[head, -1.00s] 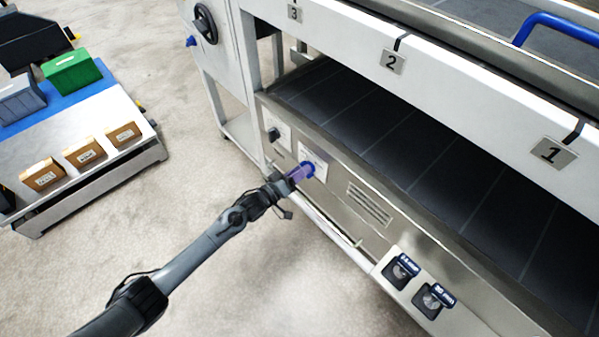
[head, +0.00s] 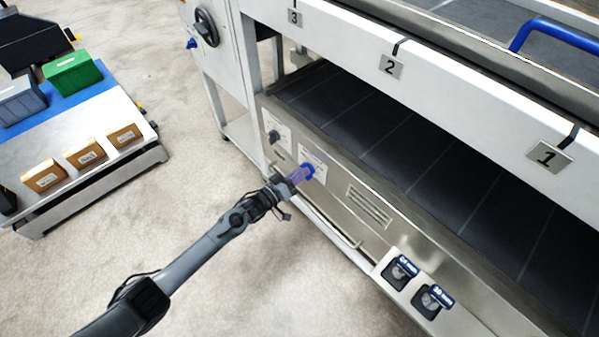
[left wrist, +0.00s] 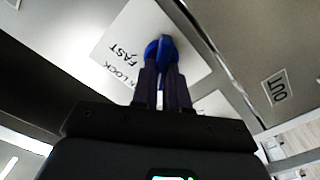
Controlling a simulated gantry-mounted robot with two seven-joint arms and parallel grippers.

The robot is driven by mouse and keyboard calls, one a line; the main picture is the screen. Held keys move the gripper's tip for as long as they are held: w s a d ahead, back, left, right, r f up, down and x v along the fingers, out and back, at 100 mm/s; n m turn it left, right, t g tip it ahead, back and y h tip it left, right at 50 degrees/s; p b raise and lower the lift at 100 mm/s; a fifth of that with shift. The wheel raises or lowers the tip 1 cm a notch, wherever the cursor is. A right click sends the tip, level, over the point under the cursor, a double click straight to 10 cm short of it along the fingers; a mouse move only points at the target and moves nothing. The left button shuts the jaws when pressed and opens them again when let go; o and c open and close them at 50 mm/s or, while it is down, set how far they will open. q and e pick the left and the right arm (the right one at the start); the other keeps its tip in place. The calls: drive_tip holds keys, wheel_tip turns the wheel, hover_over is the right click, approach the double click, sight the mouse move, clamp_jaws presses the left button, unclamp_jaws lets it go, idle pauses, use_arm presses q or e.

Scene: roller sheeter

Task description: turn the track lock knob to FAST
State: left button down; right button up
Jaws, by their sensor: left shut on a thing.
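The track lock knob is blue (head: 307,170) and sits on a white label plate (head: 316,157) on the machine's lower metal side panel. My left gripper (head: 299,175) is at the knob with its fingers shut on it. In the left wrist view, the blue knob (left wrist: 161,50) stands between the two dark fingertips (left wrist: 163,72). The label there shows upside down, with FAST (left wrist: 124,50) beside the knob and the word LOCK partly visible. The rest of the label is hidden by the knob and gripper. My right gripper is not in view.
A black knob (head: 274,136) on another label is left of the blue one. A vent (head: 369,206) and two dark dials with blue tags (head: 401,272) are to the right. A cart (head: 75,190) with boxes stands at left. Floor between is clear.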

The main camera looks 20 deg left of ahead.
use_arm(q)
drive_tip(key=shift+s+d+m+p, duration=0.15)
drive_tip(key=shift+m+p, duration=0.3)
drive_tip(key=shift+m, duration=2.2)
drive_tip(key=shift+d+m+p, duration=0.1)
drive_tip(key=shift+m+p, duration=0.3)
drive_tip(key=shift+m, duration=2.3)
drive_tip(key=shift+s+d+m+p, duration=0.15)
drive_tip(key=shift+m+p, duration=0.3)
drive_tip(key=shift+m, duration=2.2)
drive_tip(key=shift+w, duration=0.1)
drive_tip(key=c, duration=1.1)
unclamp_jaws()
drive_tip(key=shift+c, duration=0.2)
